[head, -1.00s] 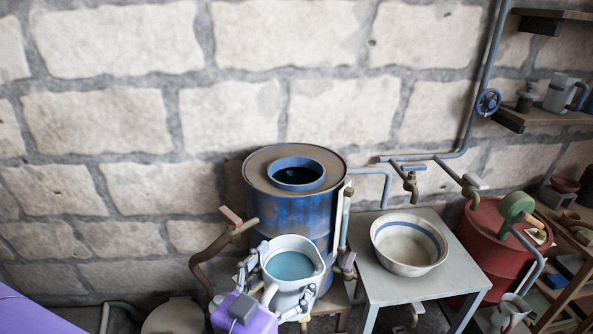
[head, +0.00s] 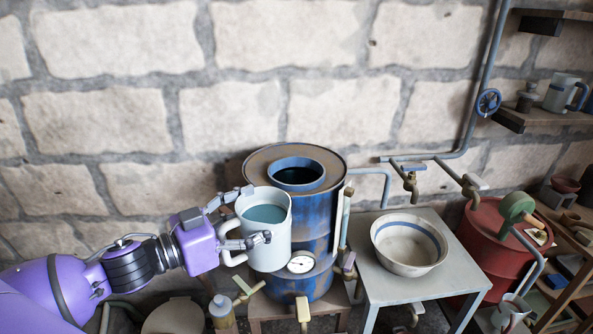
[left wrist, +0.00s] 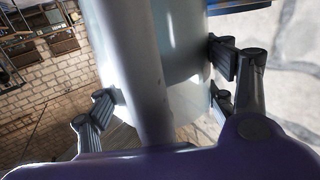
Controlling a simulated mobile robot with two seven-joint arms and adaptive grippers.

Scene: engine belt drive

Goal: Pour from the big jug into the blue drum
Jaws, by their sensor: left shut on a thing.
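The big jug (head: 270,253) is pale grey-white and holds bluish liquid. It is held roughly upright in front of the blue drum (head: 318,222), its rim a little below the drum's top. The drum has a rusty lid with a raised round blue opening (head: 297,174). My left gripper (head: 250,215) is shut on the jug, with fingers on both sides of its body. In the left wrist view the jug (left wrist: 185,70) fills the middle, between the fingers (left wrist: 165,85), with its handle in front. My right gripper is not in view.
A white basin (head: 408,245) with a blue band stands on a grey table (head: 428,287) to the right. A red drum (head: 495,250) stands further right. Brass taps (head: 410,183) and pipes run along the stone wall. A gauge (head: 301,262) shows on the blue drum's front.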

